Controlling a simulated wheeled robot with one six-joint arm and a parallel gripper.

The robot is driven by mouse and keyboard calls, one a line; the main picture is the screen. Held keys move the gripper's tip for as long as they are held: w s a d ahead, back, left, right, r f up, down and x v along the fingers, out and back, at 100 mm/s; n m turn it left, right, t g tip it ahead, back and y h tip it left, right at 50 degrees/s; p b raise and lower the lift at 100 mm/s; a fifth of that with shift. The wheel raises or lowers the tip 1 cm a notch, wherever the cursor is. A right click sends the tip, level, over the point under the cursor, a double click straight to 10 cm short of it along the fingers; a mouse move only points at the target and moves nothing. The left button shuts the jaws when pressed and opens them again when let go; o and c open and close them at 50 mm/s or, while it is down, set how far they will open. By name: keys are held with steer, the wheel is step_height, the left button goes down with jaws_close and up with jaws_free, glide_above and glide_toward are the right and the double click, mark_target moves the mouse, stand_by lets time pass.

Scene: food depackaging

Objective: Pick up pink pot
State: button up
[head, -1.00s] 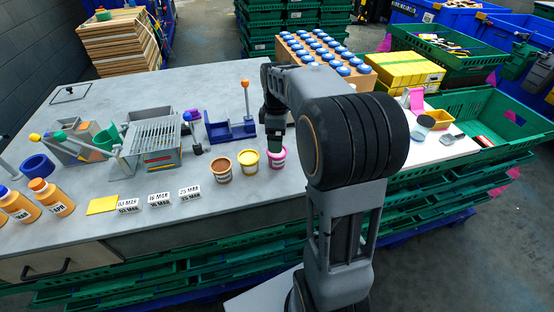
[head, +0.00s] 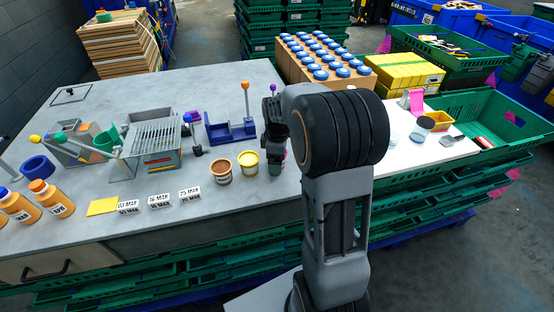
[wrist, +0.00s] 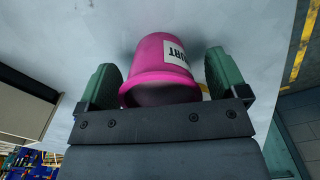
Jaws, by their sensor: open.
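The pink pot (wrist: 152,58) has a white label with dark lettering. In the wrist view it sits between the two green fingers of my gripper (wrist: 162,68), with a small gap at each side. My gripper is open. In the head view my gripper (head: 277,160) is low at the counter, right of the yellow pot (head: 248,163), and hides nearly all of the pink pot. The brown pot (head: 221,172) stands left of the yellow one.
Date cards (head: 159,200) stand to the left. A box of blue-capped bottles (head: 308,58) is at the back. Grey counter (head: 190,225) is bare in front.

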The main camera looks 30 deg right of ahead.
steer(key=c, duration=0.9)
steer(key=shift+r, duration=0.1)
steer(key=shift+c, duration=0.2)
